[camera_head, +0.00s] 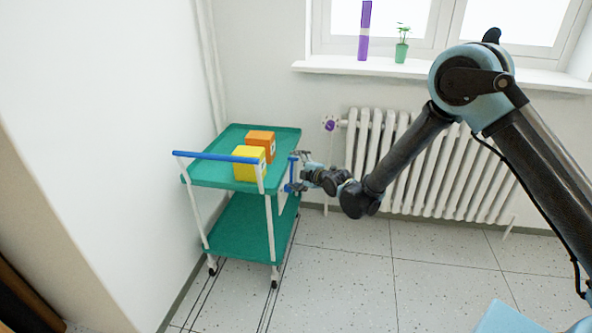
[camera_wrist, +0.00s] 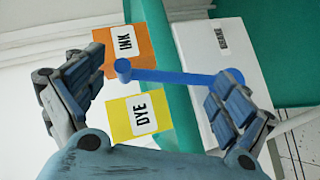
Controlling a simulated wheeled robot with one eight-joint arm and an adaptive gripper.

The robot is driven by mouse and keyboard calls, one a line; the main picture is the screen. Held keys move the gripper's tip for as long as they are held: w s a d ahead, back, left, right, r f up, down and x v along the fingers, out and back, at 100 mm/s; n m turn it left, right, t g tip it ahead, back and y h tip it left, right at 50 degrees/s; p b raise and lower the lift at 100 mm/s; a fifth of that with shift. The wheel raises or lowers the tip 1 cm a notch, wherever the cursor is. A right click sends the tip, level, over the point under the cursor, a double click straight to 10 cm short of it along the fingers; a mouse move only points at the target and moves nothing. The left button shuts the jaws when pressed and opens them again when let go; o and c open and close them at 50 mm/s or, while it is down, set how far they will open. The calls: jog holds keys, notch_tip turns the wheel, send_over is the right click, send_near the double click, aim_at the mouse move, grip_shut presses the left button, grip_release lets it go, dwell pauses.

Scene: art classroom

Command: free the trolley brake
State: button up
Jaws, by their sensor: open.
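The trolley (camera_head: 235,215) has green shelves and white legs, and stands by the left wall. In the wrist view a blue brake lever (camera_wrist: 175,76) with a round knob at its left end lies across a white plate (camera_wrist: 208,60) marked BRAKE. My gripper (camera_head: 298,172) is at the trolley's right side. In the wrist view my gripper (camera_wrist: 165,95) is open, with one finger on each side of most of the lever. The lever's right end meets the right finger in the picture; I cannot tell whether they touch.
An orange INK box (camera_head: 261,140) and a yellow DYE box (camera_head: 248,163) stand on the top shelf. A blue handle (camera_head: 215,156) crosses the trolley's front. A white radiator (camera_head: 430,160) is behind my arm. The floor (camera_head: 350,270) in front is clear.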

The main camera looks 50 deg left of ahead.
jog(key=w+v, duration=0.1)
jog(key=v, duration=1.1)
jog(key=shift+s, duration=0.45)
